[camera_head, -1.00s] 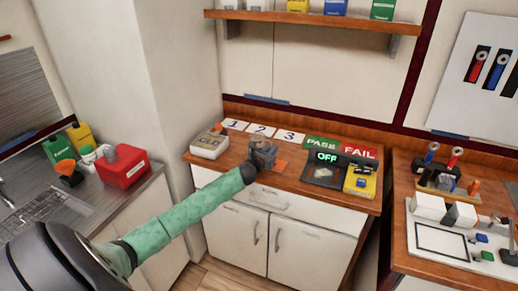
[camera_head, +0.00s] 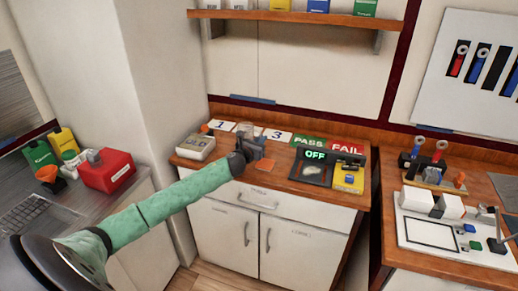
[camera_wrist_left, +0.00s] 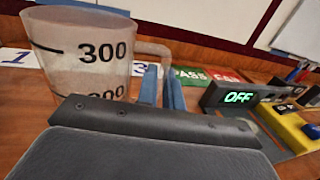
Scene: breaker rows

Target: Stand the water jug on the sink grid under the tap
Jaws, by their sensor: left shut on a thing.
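The water jug (camera_head: 246,130) is a translucent beaker with a side handle and dark level marks. It is over the wooden counter in front of the number cards. In the left wrist view the jug (camera_wrist_left: 85,55) is upright and shows the mark 300; its base is hidden behind my gripper. My left gripper (camera_head: 250,147) is shut on the jug's handle (camera_wrist_left: 152,50). The sink grid (camera_head: 28,213) lies at the left edge of the head view, partly cut off and partly behind my arm. I cannot make out the tap. My right gripper is out of view.
A red box (camera_head: 107,172), green bottle (camera_head: 40,155), yellow bottle (camera_head: 63,141) and orange-topped item (camera_head: 48,174) stand behind the grid. A wall corner (camera_head: 150,110) separates sink and counter. A beige device (camera_head: 195,147) sits left of the jug.

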